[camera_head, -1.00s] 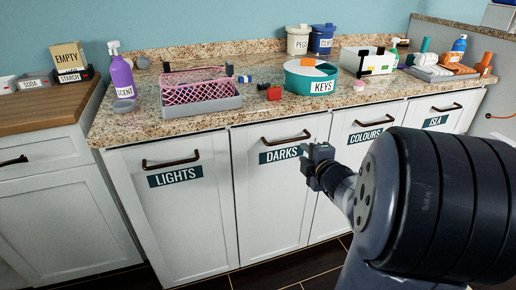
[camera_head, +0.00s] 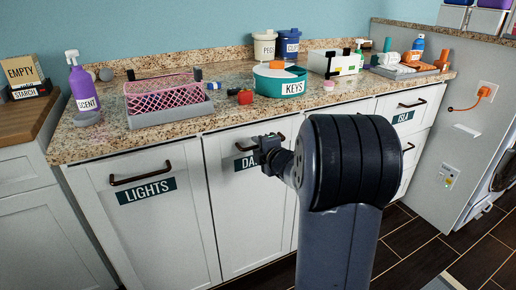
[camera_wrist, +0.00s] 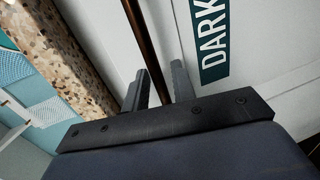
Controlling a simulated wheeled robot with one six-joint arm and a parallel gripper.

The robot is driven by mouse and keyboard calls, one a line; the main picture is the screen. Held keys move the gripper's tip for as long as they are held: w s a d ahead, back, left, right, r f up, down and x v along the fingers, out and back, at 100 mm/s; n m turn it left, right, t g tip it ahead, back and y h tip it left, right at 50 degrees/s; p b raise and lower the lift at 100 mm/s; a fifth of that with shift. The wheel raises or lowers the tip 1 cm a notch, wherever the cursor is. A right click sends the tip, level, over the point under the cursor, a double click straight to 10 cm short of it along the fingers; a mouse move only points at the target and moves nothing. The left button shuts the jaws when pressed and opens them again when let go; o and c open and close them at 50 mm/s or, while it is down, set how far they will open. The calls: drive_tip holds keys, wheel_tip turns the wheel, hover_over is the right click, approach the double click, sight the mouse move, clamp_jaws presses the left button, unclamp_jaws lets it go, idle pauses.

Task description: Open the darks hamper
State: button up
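The darks hamper is a white cabinet front (camera_head: 245,215) in the head view, with a dark green label (camera_head: 245,162) partly hidden by my gripper. Its dark bar handle (camera_head: 243,147) is also partly covered. The front looks closed. My gripper (camera_head: 263,150) is at this handle. In the wrist view my two fingers (camera_wrist: 160,88) stand apart, with the brown handle bar (camera_wrist: 146,40) running between them. Gaps show beside the bar, so the fingers are not shut on it. The label reading "DARK" (camera_wrist: 212,40) is to the right.
The lights hamper (camera_head: 150,230) is on the left. Above, the speckled counter (camera_head: 190,130) carries a pink basket (camera_head: 165,97), a teal KEYS tub (camera_head: 280,80) and a small red item (camera_head: 245,97). A grey partition (camera_head: 465,110) stands at right. Dark floor is free at front right.

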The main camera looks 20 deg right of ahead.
drive_tip(key=shift+w, duration=0.1)
clamp_jaws()
idle(0.5)
